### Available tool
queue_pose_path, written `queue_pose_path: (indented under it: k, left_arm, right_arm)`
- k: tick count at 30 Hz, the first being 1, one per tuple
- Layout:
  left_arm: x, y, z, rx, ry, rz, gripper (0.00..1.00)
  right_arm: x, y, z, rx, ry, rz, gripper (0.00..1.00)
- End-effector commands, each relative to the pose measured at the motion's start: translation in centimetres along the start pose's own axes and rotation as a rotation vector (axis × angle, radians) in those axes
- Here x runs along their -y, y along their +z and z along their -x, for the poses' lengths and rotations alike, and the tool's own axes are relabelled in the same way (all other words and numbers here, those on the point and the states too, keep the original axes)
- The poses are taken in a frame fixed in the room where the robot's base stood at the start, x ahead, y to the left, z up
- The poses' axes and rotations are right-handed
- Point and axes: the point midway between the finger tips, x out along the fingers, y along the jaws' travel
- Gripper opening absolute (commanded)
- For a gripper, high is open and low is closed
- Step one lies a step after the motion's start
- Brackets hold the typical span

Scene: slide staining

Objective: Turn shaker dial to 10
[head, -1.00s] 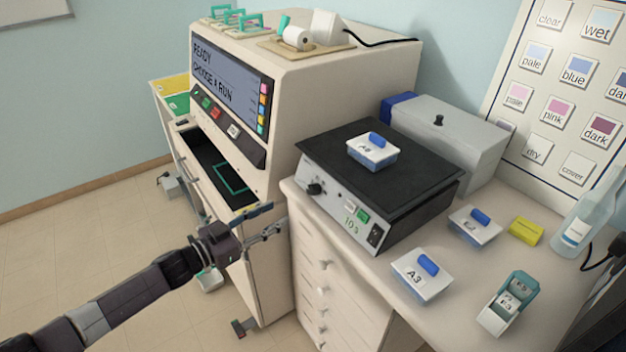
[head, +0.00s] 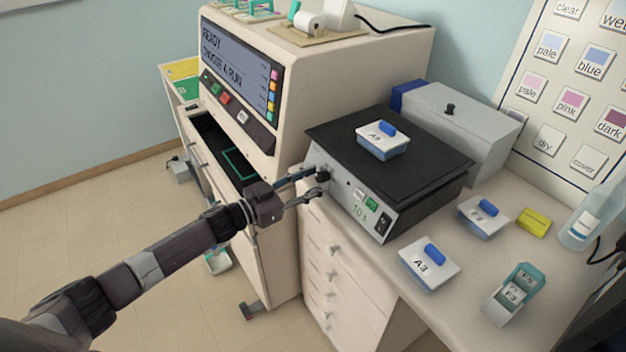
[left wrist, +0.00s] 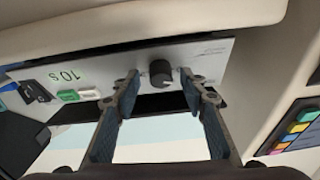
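The shaker (head: 400,165) is a black-topped box with a light front panel, standing on the counter. Its black dial (head: 323,173) is at the left end of the panel; in the left wrist view the dial (left wrist: 161,73) shows upside down between my fingertips. A green "10 s" readout (head: 359,213) is on the panel. My left gripper (head: 319,182) is open, with its fingers on either side of the dial; I cannot tell if they touch it. A box labelled A2 (head: 382,141) with a blue handle sits on the shaker top. My right gripper is not in view.
The large staining machine (head: 290,120) stands just left of the shaker. A box labelled A3 (head: 428,264), another blue-handled box (head: 482,217), a yellow block (head: 534,221) and a slide holder (head: 513,293) sit on the counter at right. A grey box (head: 465,130) is behind.

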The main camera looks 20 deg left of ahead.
Motion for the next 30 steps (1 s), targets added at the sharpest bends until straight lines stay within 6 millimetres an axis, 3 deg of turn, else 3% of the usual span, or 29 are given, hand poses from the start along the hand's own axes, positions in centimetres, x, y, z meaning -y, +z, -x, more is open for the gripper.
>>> queue_pose_path:
  k: [3, 14, 23, 30]
  left_arm:
    - [0.0, 0.0, 0.0, 0.0, 0.0, 0.0, 0.38]
    - [0.0, 0.0, 0.1, 0.0, -0.001, 0.0, 0.0]
    - [0.2, 0.1, 0.0, -0.002, 0.012, -0.035, 0.0]
    - [0.3, 0.2, 0.0, -0.008, 0.063, -0.163, 0.0]
  right_arm:
    - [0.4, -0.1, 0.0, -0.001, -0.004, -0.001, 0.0]
    - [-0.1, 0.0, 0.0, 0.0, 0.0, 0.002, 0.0]
    - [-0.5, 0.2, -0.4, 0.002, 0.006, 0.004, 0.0]
    - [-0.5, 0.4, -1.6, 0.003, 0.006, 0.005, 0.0]
